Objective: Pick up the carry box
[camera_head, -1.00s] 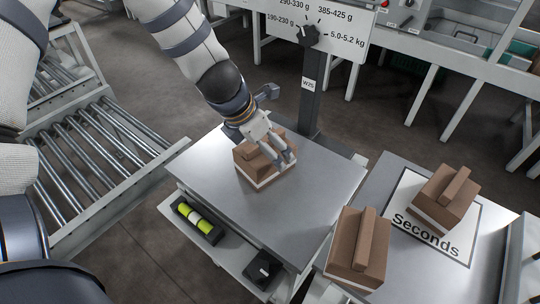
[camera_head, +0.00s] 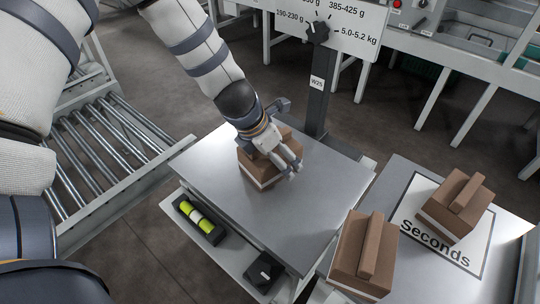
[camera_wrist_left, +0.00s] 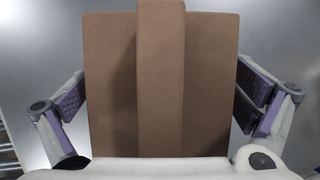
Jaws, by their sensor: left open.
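A brown carry box (camera_head: 246,168) with a raised ridge along its top stands on the grey scale platform (camera_head: 215,210), partly hidden by my left gripper (camera_head: 288,163). In the left wrist view the box (camera_wrist_left: 112,90) fills the middle, its ridge (camera_wrist_left: 160,80) running up the picture. My left gripper (camera_wrist_left: 162,105) is open, with one finger on either side of the box. My right gripper is not in view.
Two similar brown boxes stand at the right: one (camera_head: 348,245) near the front and one (camera_head: 447,215) on the "Seconds" sheet (camera_head: 408,205). The scale post (camera_head: 312,105) with its dial rises behind the platform. A roller conveyor (camera_head: 105,150) lies left.

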